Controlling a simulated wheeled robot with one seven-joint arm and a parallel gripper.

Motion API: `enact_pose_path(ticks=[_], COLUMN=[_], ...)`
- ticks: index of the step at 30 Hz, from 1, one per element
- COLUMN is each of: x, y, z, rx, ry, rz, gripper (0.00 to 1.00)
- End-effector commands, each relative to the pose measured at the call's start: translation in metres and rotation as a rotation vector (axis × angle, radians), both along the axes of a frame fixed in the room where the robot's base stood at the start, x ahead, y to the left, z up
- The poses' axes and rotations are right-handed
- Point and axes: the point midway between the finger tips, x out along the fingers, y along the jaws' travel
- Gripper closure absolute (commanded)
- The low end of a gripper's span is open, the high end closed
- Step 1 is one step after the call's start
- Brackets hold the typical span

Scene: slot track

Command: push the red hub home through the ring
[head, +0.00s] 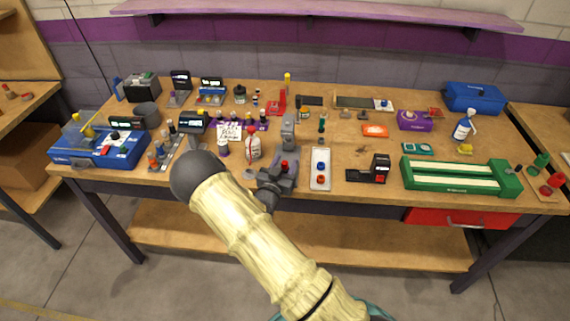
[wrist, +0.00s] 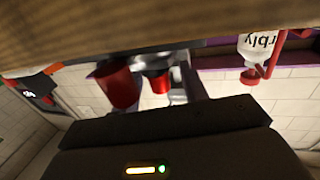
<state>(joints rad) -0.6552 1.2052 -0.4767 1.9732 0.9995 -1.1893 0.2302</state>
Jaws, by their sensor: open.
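My gripper (head: 278,176) is dark and sits low over the front middle of the bench. It is open. A small red piece (head: 284,164), likely the red hub, shows right at the gripper, beside a grey upright fixture (head: 288,132). In the tilted wrist view, a dark red tapered piece (wrist: 117,86) and a smaller bright red piece (wrist: 158,83) stand side by side in front of my gripper, by grey metal parts. I cannot tell for sure which is the hub. The ring is not clearly seen, and contact between gripper and hub cannot be told.
A white plate with blue and red knobs (head: 320,181) lies just right of my gripper. A white bottle (head: 253,147) stands to its left. Further right are a black device (head: 366,175) and a green track box (head: 455,179). A blue box (head: 90,155) sits at the left.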

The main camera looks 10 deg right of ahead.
Motion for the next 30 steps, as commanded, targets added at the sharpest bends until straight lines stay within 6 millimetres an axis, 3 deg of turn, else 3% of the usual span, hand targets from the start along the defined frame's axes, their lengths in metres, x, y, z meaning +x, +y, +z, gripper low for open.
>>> enact_pose_path(ticks=[8, 24, 30], x=[-0.027, -0.117, -0.141], y=[0.018, 0.077, 0.091], z=[-0.001, -0.002, -0.001], rx=[0.000, 0.001, 0.001], ry=[0.001, 0.002, 0.001], rz=[0.003, 0.004, 0.003], gripper=[0.56, 0.56, 0.56])
